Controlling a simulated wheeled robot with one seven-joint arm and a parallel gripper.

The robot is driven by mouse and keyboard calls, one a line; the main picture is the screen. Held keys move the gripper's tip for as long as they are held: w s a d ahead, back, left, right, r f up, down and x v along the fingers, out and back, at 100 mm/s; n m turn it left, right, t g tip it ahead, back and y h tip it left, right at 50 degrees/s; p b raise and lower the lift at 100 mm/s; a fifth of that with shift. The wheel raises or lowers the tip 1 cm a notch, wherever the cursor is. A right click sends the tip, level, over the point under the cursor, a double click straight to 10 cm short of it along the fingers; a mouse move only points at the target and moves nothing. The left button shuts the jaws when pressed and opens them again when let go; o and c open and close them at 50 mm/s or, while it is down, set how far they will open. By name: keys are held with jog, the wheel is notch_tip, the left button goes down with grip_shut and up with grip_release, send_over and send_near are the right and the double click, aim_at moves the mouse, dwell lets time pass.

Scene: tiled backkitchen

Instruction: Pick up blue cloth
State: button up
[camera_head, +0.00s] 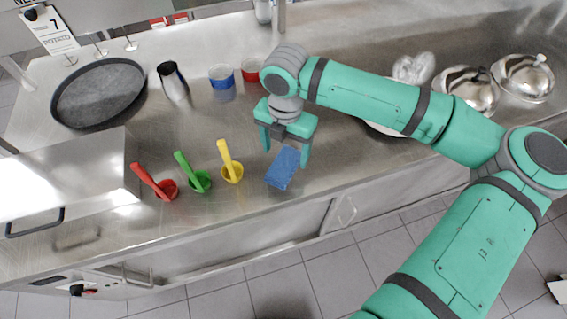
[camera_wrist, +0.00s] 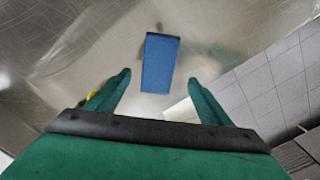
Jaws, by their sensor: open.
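The blue cloth (camera_head: 283,168) is a small folded rectangle lying on the steel counter, near its front edge. It also shows in the wrist view (camera_wrist: 160,63), ahead of the fingertips and roughly centred between them. My gripper (camera_head: 285,150) is above the counter at the cloth, with its fingers pointing down. In the wrist view my gripper (camera_wrist: 158,78) has its two fingers wide apart with nothing between them. In the head view the right finger overlaps the cloth's upper right edge; whether they touch cannot be told.
Blue (camera_head: 222,77) and red (camera_head: 250,70) containers, a shaker (camera_head: 173,82) and a dark round pan (camera_head: 98,93) stand behind. Metal domes (camera_head: 467,90) are at right. The counter's front edge is close to the cloth.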

aim_at(284, 164)
jog(key=f, duration=0.4)
jog(key=shift+w+a+f, duration=0.1)
jog(key=shift+w+f, duration=0.15)
jog(key=shift+f, duration=0.1)
jog(key=shift+s+f, duration=0.1)
jog(key=shift+f, duration=0.25)
jog(key=shift+s, duration=0.1)
jog(key=c, duration=1.2)
